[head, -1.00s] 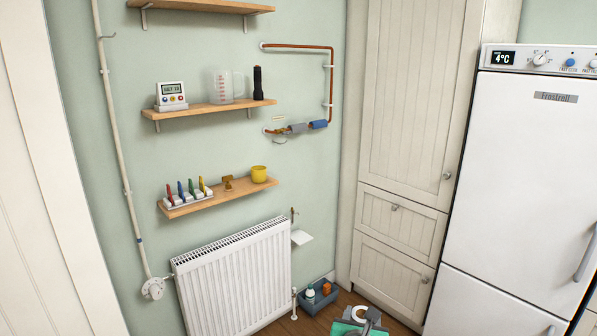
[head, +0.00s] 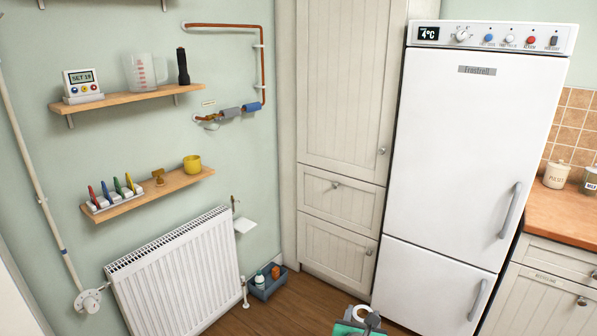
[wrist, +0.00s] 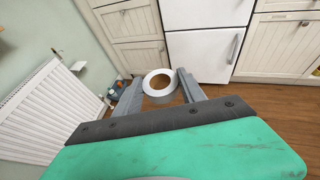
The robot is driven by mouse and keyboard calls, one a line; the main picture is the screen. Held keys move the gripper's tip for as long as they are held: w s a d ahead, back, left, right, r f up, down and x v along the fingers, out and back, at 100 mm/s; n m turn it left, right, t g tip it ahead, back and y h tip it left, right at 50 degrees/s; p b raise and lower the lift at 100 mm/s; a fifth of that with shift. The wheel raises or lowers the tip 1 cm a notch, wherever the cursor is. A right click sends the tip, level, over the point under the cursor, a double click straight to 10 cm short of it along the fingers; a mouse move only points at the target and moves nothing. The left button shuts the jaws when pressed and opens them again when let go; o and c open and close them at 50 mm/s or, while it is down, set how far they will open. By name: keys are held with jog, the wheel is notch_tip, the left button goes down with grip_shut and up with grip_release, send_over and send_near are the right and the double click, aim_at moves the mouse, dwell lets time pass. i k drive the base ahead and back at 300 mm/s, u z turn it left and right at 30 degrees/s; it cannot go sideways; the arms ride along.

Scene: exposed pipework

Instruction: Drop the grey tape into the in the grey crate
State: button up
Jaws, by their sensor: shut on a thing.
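My gripper (wrist: 158,88) is shut on the grey tape (wrist: 149,79), a ring-shaped roll held between the two fingers in the wrist view. In the head view the tape (head: 359,312) shows at the bottom edge, held over the floor in front of the cabinet and fridge. The grey crate (head: 268,288) stands on the floor by the right end of the radiator, with an orange item and a white bottle with a blue-green body in it. The crate is left of and beyond my gripper, and apart from it. In the wrist view the crate is small and partly hidden behind the left finger.
A tall cabinet (head: 337,225) and a white fridge (head: 460,170) stand behind. Wooden floor (head: 290,312) is open between the crate and my gripper.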

aim_at(271, 284)
jog(key=i, duration=2.9)
jog(key=u, duration=2.7)
